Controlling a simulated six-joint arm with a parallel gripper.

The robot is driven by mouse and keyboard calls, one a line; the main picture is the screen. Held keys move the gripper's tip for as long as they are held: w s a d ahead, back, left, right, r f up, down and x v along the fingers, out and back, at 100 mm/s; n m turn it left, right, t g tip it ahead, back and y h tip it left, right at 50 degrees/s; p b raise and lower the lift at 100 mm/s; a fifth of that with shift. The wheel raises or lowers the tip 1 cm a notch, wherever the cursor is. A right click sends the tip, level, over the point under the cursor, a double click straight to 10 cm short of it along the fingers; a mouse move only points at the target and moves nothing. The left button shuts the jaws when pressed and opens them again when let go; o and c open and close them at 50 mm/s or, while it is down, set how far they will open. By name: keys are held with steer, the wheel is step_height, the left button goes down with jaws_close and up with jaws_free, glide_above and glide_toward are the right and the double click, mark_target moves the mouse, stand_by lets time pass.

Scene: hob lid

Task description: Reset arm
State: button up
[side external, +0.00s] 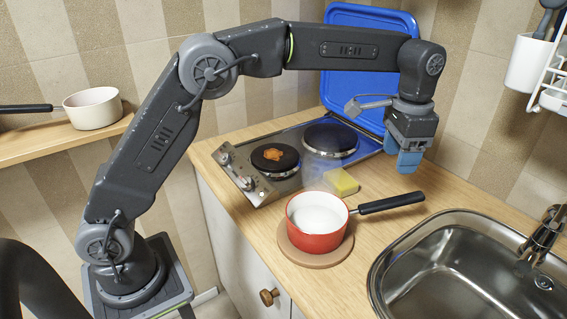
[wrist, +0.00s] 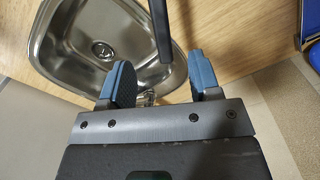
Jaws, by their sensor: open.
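An orange-brown patch (side external: 273,155) lies on the front burner. The rear burner (side external: 330,139) is bare.
A red saucepan (side external: 316,232) sits on a round board (side external: 310,258), its black handle (side external: 392,203) pointing right. A yellow sponge (side external: 341,181) lies beside the hob. The sink (side external: 447,250) is front right. A white pan (side external: 93,108) stands on the left shelf. A utensil rack hangs upper right.

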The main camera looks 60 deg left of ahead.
steer(key=s+a+r+n+t, duration=0.1)
steer(key=s+a+r+n, duration=0.1)
steer(key=s+a+r, duration=0.35)
steer(key=s+a+r+n+t, duration=0.1)
steer(key=s+a+r+t, duration=0.15)
steer(key=s, duration=0.55)
steer(key=s+a+f+n+t, duration=0.1)
steer(key=s+f, duration=0.3)
steer(key=s, duration=0.4)
steer(key=s+a+f+n+t, duration=0.1)
steer(key=s+a+f+n, duration=0.1)
steer(key=s, duration=0.6)
steer(key=shift+a+f, duration=0.9)
steer(key=shift+a, duration=0.15)
